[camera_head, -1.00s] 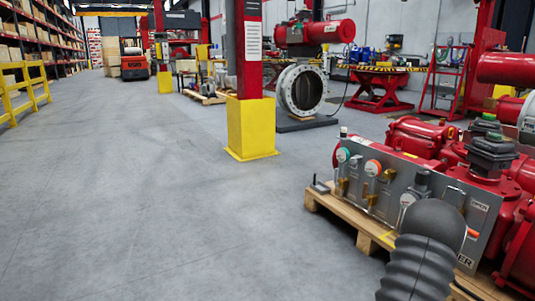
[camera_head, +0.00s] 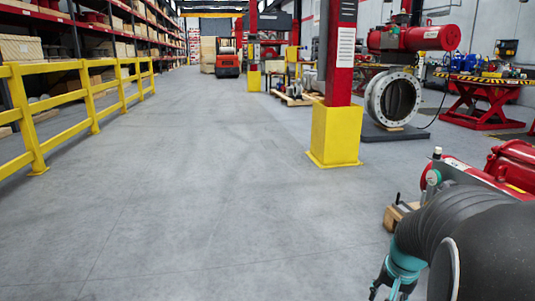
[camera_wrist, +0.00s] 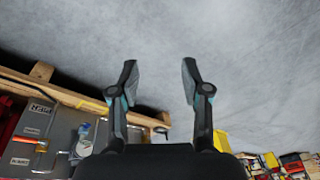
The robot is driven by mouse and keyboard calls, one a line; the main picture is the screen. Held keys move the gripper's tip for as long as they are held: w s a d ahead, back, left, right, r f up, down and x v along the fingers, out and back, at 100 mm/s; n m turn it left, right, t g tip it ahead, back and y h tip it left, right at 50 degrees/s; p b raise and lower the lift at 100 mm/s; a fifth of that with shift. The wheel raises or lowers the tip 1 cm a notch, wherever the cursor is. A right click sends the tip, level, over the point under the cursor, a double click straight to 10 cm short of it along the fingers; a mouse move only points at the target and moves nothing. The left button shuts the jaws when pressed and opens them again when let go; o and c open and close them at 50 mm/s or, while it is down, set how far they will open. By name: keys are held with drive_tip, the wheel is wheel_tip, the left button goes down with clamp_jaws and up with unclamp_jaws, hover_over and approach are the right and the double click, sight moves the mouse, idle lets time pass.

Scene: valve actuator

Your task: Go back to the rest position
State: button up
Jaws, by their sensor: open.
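My gripper (camera_wrist: 158,82) is open and empty in the wrist view. Its two fingers stand apart with bare grey floor beyond them. In the head view my arm, in a dark ribbed sleeve, reaches in from the lower right, and part of my gripper (camera_head: 392,287) shows at the bottom edge. The red valve actuator (camera_head: 470,172) is at the right, partly hidden behind my arm. Its grey control panel (camera_wrist: 45,132) shows at the lower left of the wrist view, apart from my fingers.
A wooden pallet (camera_head: 397,214) lies under the actuator. A red column with a yellow base (camera_head: 335,135) stands mid-right. A yellow railing (camera_head: 85,95) runs along the left. A forklift (camera_head: 228,64) is far back. The middle floor is clear.

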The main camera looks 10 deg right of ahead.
drive_tip(key=s+a+r+n+t+p, duration=0.1)
drive_tip(key=s+a+r+n+p, duration=0.1)
drive_tip(key=s+a+r+n, duration=0.2)
drive_tip(key=s+a+r+n+t+p, duration=0.2)
drive_tip(key=s+a+r+n, duration=0.3)
drive_tip(key=a+r, duration=0.6)
drive_tip(key=a+p, duration=0.1)
drive_tip(key=a, duration=0.6)
drive_tip(key=shift+a+r+y, duration=0.15)
drive_tip(key=shift+a+y, duration=0.15)
